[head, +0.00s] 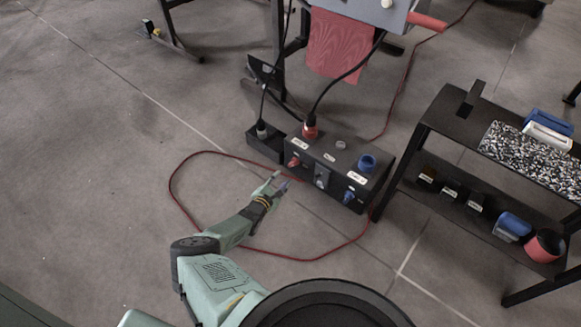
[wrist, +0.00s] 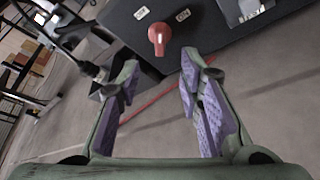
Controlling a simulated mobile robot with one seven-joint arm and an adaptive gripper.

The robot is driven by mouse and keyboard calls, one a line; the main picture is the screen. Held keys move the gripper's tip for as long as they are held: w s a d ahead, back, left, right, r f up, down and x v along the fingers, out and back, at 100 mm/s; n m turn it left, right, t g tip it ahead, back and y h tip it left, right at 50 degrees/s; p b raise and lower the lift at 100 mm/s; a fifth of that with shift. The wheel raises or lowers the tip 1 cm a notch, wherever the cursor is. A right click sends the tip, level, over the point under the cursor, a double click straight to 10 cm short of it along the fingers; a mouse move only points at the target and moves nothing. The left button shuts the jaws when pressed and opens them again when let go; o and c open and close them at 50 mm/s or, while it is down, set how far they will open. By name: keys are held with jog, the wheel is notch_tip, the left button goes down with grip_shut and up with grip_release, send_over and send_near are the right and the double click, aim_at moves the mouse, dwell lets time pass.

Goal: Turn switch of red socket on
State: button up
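A black socket box (head: 338,172) stands on the floor in the head view. The red socket (head: 310,131) is on its top at the left, with a black cable plugged in. The red switch (head: 294,162) is on the front face below it. In the wrist view the red switch (wrist: 159,36) points toward the camera, its knob reaching downward, with small white labels above it. My gripper (head: 280,182) is just in front of the box, left of the middle. In the wrist view my gripper (wrist: 158,78) is open and empty, its purple-padded fingers apart, with the switch beyond and between the fingertips.
A blue socket (head: 367,163) and blue switch (head: 349,197) are at the box's right. A small black box (head: 265,142) adjoins its left. A black shelf (head: 450,128) with several items stands to the right. A red cable (head: 171,190) loops on the floor around my arm.

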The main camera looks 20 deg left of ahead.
aim_at(291, 166)
jog(key=b+x, duration=0.5)
jog(key=x, duration=0.4)
jog(key=shift+d+f, duration=0.1)
jog(key=shift+f, duration=0.1)
jog(key=shift+w+b, duration=0.4)
jog(key=shift+w, duration=0.2)
jog(key=shift+c, duration=0.2)
grip_shut()
